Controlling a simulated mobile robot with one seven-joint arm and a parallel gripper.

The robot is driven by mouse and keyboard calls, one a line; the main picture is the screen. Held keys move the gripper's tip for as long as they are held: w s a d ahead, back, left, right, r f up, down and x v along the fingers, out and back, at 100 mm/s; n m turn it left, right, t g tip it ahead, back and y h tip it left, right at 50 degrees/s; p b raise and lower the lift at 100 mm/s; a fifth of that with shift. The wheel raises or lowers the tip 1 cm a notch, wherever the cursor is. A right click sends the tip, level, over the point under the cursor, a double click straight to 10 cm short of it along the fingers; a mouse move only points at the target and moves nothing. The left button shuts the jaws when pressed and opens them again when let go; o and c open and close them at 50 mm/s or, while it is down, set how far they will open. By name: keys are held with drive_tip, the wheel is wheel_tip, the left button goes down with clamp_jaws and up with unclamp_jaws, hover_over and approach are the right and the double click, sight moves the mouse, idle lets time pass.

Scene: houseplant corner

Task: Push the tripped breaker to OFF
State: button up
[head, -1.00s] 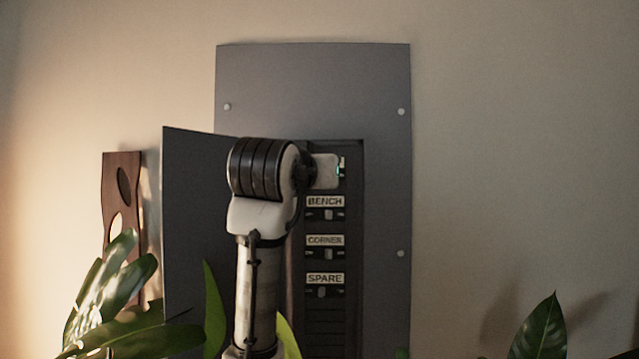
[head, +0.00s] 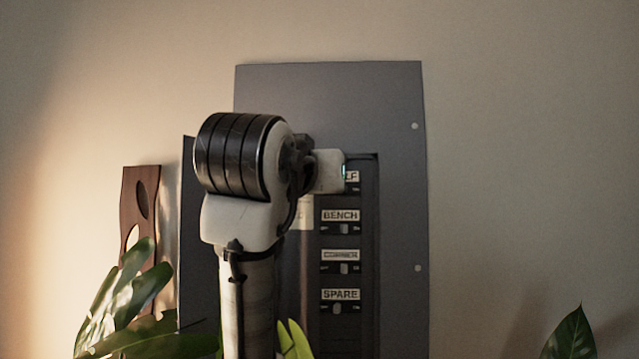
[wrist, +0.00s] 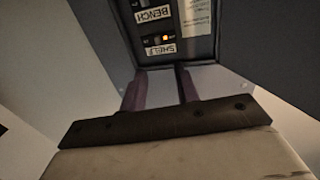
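The grey breaker panel (head: 392,110) is on the wall with its door (head: 200,230) swung open to the left. Its breakers are labelled BENCH (head: 344,228), CORNER (head: 344,268) and SPARE (head: 337,308). A top breaker is mostly hidden behind my wrist, with only the end of its label showing.
Leafy plants (head: 130,300) stand at the lower left, and a leaf (head: 572,335) shows at the lower right. A brown wooden board (head: 140,205) with holes is left of the door. The wall right of the panel is clear.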

drive_tip(key=w+d+n+y+p, duration=0.1)
drive_tip(key=w+p, duration=0.2)
drive_tip(key=w, duration=0.3)
drive_tip(key=w+d+n+y+p, duration=0.1)
drive_tip(key=w+d+y+p, duration=0.1)
drive_tip(key=w, duration=0.5)
drive_tip(key=shift+w+d+p, duration=0.2)
drive_tip(key=shift+d+p, duration=0.05)
drive_tip(key=shift+p, duration=0.15)
clamp_jaws()
